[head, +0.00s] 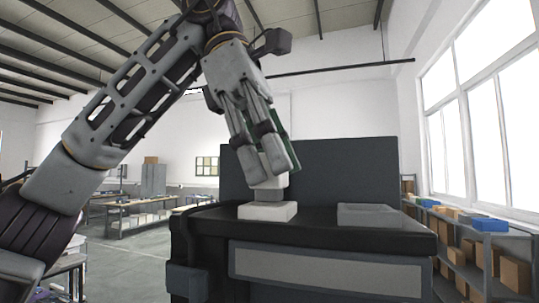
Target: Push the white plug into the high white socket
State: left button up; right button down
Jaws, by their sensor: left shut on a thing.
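The white socket (267,212) is a low white block on the left part of the dark column top. My left gripper (268,177) comes down from above and is shut on the white plug (281,182), which shows only as a pale edge at the fingertips. A grey part (270,195) shows below the fingertips, directly above the socket. The fingers hide most of the plug. I cannot tell whether the plug is inside the socket or only touching its top. My right gripper is not in view.
A low grey block (369,216) sits on the right of the same black top (318,226). A dark upright panel (345,170) stands behind both. A shelf with boxes (490,250) is at the far right, and workbenches (140,222) stand far back left.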

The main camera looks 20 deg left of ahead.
pick_arm(q)
jog(key=shift+f+b, duration=0.5)
jog(key=shift+f, duration=0.3)
dwell(0.6)
jog(key=o, duration=1)
jog(key=o, duration=0.6)
jog(key=shift+r, duration=0.15)
jog(key=shift+r+p, duration=1.15)
jog(key=shift+p, duration=0.3)
jog(key=shift+r, duration=2.2)
